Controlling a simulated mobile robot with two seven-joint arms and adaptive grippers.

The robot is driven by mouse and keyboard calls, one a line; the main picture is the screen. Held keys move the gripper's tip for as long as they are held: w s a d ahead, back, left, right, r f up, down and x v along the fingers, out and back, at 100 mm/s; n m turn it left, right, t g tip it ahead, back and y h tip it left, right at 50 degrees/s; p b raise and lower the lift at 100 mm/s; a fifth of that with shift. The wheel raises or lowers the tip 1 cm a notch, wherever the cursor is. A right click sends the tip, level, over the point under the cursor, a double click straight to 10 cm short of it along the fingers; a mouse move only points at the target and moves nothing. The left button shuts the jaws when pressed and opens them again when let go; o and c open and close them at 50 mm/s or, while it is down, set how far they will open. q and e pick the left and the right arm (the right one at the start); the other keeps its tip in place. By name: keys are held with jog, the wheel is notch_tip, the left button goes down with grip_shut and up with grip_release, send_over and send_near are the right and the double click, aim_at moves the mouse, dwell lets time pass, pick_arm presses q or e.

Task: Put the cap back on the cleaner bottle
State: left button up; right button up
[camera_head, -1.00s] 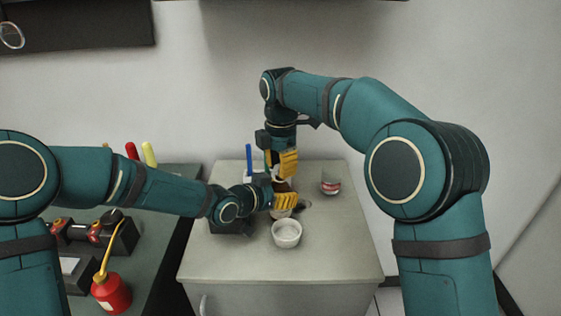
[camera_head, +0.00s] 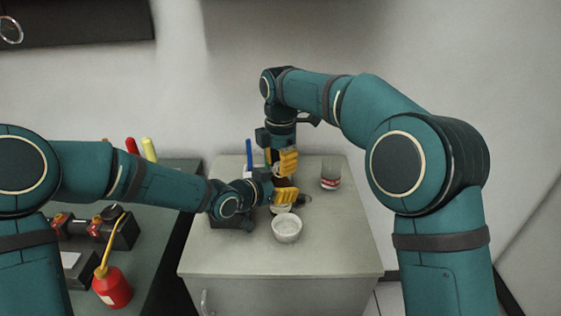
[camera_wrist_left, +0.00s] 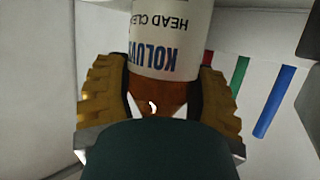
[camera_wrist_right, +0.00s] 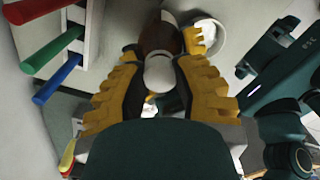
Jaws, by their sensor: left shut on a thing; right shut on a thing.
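The cleaner bottle has an amber brown body with a white label. My left gripper (camera_head: 285,196) is shut on the bottle (camera_wrist_left: 168,50), whose label shows large in the left wrist view. My right gripper (camera_head: 286,162) is just above it, shut on the white cap. The cap (camera_wrist_right: 160,73) sits between the right fingers, in line with the bottle's brown part (camera_wrist_right: 158,38). I cannot tell whether the cap touches the bottle or how it sits on the neck, as the fingers hide the join.
A white bowl (camera_head: 287,228) stands in front of the grippers on the grey cabinet top (camera_head: 325,250). A clear glass (camera_head: 330,174) with a red label is behind right. A blue rod (camera_head: 249,157) stands behind left. A red oil can (camera_head: 112,288) is on the left bench.

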jog(key=shift+f, duration=0.15)
pick_arm(q)
grip_shut()
pick_arm(e)
jog(key=m, duration=0.6)
jog(key=o, duration=0.7)
jog(key=shift+c, duration=0.2)
jog(key=shift+r, duration=2.25)
